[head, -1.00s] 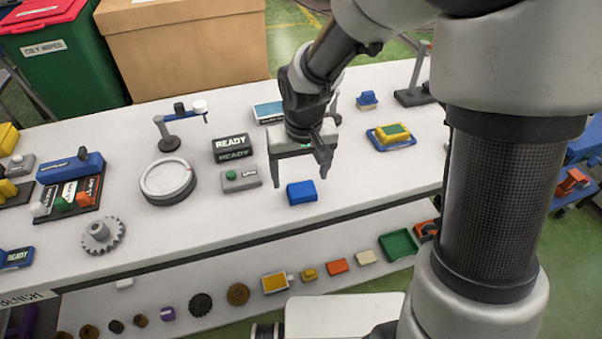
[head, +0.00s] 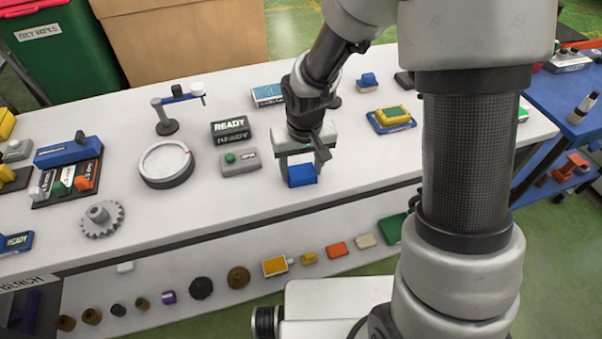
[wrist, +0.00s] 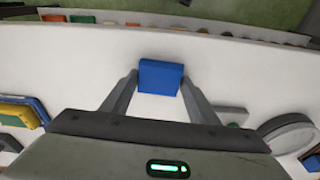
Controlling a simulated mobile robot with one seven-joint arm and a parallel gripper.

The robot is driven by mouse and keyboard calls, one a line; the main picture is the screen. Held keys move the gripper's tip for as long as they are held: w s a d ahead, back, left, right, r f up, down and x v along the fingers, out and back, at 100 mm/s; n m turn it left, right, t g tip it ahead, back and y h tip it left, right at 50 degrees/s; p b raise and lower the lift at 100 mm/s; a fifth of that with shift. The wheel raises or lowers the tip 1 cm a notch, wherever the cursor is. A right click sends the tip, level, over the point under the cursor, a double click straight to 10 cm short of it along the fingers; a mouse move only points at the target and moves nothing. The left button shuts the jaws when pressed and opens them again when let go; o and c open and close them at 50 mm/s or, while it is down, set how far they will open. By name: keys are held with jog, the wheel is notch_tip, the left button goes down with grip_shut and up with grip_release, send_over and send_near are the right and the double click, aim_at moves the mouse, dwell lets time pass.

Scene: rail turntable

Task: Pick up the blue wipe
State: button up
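The blue wipe (head: 302,178) is a small blue block on the white bench top, near its front edge. My gripper (head: 301,172) is low over it, pointing down. In the wrist view the blue wipe (wrist: 160,77) sits between the fingertips of my gripper (wrist: 159,82), one finger on each side. The fingers are apart, and I see no clear sign of them pressing on the wipe. The wipe looks to be still resting on the bench.
A grey box with a green button (head: 240,161) and a READY sign (head: 231,128) stand to the left. A blue tray with a yellow block (head: 391,118) lies to the right. A lower shelf (head: 200,305) with several small parts runs in front.

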aim_at(301, 172)
jog(key=shift+c, duration=1.3)
notch_tip(301, 172, up, 10)
jog(key=p, duration=0.1)
jog(key=shift+o, duration=0.9)
jog(key=shift+c, duration=0.5)
jog(key=shift+s, duration=0.1)
